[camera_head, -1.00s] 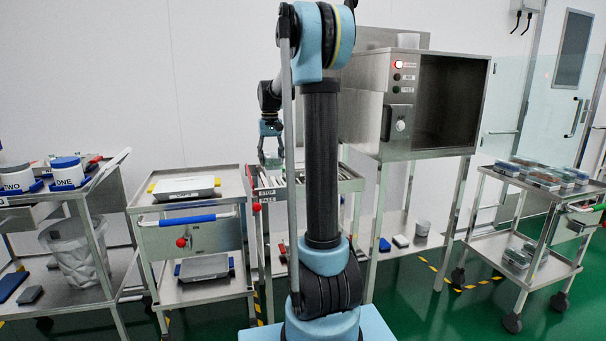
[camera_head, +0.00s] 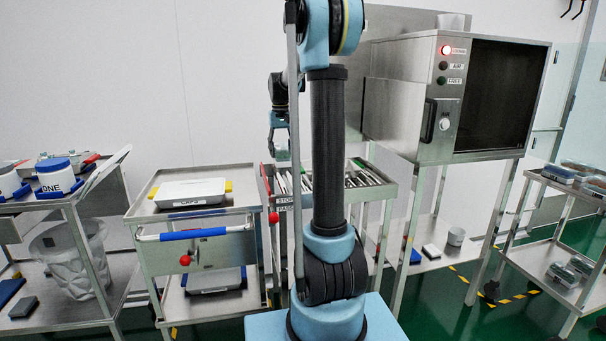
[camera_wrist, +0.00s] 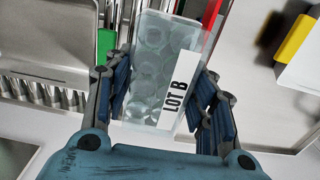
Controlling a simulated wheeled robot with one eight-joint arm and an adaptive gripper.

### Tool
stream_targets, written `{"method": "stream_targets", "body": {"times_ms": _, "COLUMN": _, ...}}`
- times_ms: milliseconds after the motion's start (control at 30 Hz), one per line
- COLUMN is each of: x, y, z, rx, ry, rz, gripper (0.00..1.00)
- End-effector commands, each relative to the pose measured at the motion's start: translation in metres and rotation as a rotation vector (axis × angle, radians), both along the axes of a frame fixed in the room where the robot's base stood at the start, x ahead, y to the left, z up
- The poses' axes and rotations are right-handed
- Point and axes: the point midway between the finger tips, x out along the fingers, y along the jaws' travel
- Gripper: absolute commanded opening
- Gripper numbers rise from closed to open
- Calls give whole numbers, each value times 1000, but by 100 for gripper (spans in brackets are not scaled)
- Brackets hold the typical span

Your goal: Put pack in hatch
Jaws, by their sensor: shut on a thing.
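A clear plastic pack (camera_wrist: 160,68) with a white "LOT B" label sits between the two fingers of my gripper (camera_wrist: 165,95) in the wrist view. My gripper is shut on it. In the head view my gripper (camera_head: 280,152) hangs pointing down above the middle trolley, partly hidden by my arm; I cannot make out the pack clearly there. The hatch (camera_head: 414,98) is a steel cabinet on legs at the right, with a large dark front, a handle, a lit red lamp and two unlit buttons. I cannot tell whether glass covers its front.
A slotted rack (camera_head: 350,182) stands below the gripper. Tubs (camera_head: 55,178) stand at far left. A trolley with packs (camera_head: 584,172) is at far right. Green floor shows at the right.

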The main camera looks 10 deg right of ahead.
Motion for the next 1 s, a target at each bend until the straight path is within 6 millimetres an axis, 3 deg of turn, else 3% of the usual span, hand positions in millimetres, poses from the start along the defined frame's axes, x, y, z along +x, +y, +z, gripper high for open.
{"method": "stream_targets", "body": {"times_ms": 200, "x": 0, "y": -6, "z": -34, "rx": 0, "ry": 0, "rz": -8, "gripper": 22}}
{"method": "stream_targets", "body": {"times_ms": 467, "x": 0, "y": -8, "z": -51, "rx": 0, "ry": 0, "rz": -10, "gripper": 22}}
{"method": "stream_targets", "body": {"times_ms": 700, "x": 0, "y": -8, "z": -81, "rx": 0, "ry": 0, "rz": -10, "gripper": 22}}
{"method": "stream_targets", "body": {"times_ms": 1000, "x": 0, "y": -8, "z": -83, "rx": 0, "ry": 0, "rz": -10, "gripper": 22}}
